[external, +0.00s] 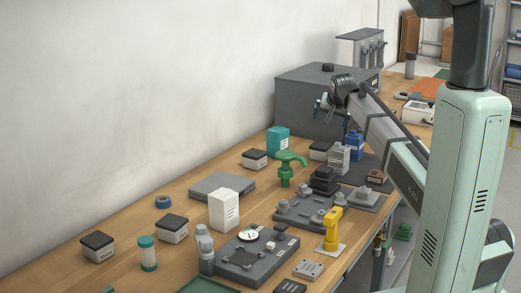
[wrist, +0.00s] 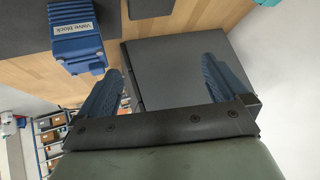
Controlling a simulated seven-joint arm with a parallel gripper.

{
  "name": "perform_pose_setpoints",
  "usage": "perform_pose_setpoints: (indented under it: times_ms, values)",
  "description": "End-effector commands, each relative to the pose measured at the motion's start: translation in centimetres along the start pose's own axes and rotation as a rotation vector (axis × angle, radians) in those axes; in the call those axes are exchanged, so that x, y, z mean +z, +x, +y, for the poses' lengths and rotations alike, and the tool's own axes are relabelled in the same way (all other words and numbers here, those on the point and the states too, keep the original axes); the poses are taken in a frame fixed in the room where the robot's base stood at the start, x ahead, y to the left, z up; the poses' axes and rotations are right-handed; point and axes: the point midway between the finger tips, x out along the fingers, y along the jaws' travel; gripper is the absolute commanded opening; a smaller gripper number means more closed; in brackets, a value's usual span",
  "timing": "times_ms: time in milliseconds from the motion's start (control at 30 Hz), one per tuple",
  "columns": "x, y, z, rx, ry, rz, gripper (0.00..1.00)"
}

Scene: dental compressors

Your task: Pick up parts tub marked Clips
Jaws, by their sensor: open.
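Several small light tubs with dark lids stand on the bench in the external view: one at the middle back (external: 254,159), one nearer the front (external: 172,229), one at the far left (external: 97,247) and one partly hidden near the blue block (external: 320,150). Their labels are too small to read, so I cannot tell which is marked Clips. My gripper (external: 326,104) is raised in front of the large grey box. In the wrist view my gripper (wrist: 160,82) is open, with nothing held between its blue fingers.
The large grey box (external: 305,98) stands at the back; its dark surface (wrist: 175,70) shows behind my fingers. A blue block labelled Valve Block (wrist: 77,42) is beside it. A green pump (external: 287,168), white box (external: 224,210) and yellow tool (external: 332,229) crowd the bench.

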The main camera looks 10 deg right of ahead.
Motion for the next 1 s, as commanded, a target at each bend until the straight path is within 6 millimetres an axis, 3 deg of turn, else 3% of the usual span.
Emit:
perform_pose_setpoints:
  times_ms: [33, 100, 500, 700, 1000]
  values:
    - [1.4, -0.4, -2.6, -0.012, 0.010, -0.030, 1.00]
    - [3.4, -1.0, -5.5, -0.022, 0.032, -0.071, 1.00]
    - [15.8, -6.8, -20.1, -0.021, 0.131, -0.305, 1.00]
    - [22.6, -10.9, -26.0, 0.014, 0.165, -0.411, 1.00]
    - [33.1, -18.5, -32.9, 0.104, 0.194, -0.545, 1.00]
